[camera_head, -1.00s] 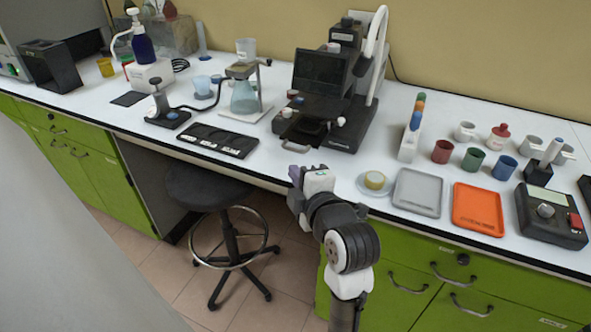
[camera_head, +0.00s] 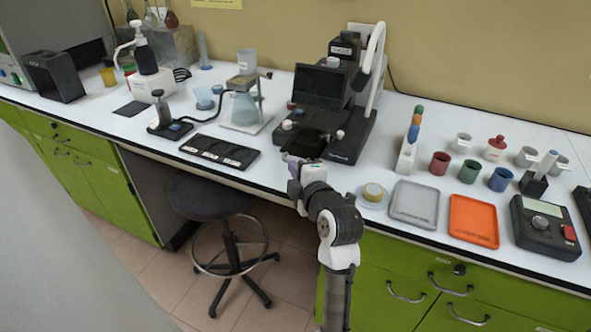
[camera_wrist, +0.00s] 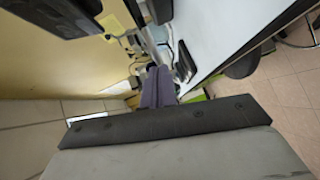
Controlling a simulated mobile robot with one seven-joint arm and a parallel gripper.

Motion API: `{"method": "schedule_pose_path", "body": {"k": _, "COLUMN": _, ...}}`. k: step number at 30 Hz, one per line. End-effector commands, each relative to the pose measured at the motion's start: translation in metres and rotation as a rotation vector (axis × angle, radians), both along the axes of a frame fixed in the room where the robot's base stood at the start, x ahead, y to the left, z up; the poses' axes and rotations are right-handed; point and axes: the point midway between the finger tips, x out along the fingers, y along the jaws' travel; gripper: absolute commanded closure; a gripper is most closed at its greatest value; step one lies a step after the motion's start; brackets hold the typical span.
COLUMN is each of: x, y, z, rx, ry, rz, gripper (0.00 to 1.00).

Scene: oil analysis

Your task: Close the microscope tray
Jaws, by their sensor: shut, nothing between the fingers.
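The black microscope (camera_head: 350,118) stands at the back middle of the white bench. Its tray (camera_head: 305,143) sits low at the front, toward the bench edge. My gripper is at the front of the tray, and its purple fingers (camera_head: 294,187) are near the bench's front edge. The gripper and wrist cover the tray's front and handle, so I cannot tell whether they touch it. In the wrist view the purple fingers (camera_wrist: 158,88) are together with nothing between them.
A black slide holder (camera_head: 219,151) lies to the left. A stool (camera_head: 211,195) stands below the bench.

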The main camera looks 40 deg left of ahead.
Motion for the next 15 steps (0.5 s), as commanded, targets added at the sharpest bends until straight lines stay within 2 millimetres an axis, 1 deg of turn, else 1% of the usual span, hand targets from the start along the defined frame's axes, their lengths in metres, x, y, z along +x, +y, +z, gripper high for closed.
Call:
{"method": "schedule_pose_path", "body": {"k": 2, "x": 0.007, "y": 0.001, "z": -0.002, "rx": 0.000, "ry": 0.000, "rz": -0.001, "gripper": 1.00}}
{"method": "schedule_pose_path", "body": {"k": 5, "x": 0.022, "y": 0.005, "z": -0.004, "rx": 0.001, "ry": -0.001, "rz": -0.001, "gripper": 1.00}}
{"method": "schedule_pose_path", "body": {"k": 15, "x": 0.089, "y": 0.021, "z": -0.004, "rx": -0.001, "ry": -0.001, "rz": -0.002, "gripper": 1.00}}
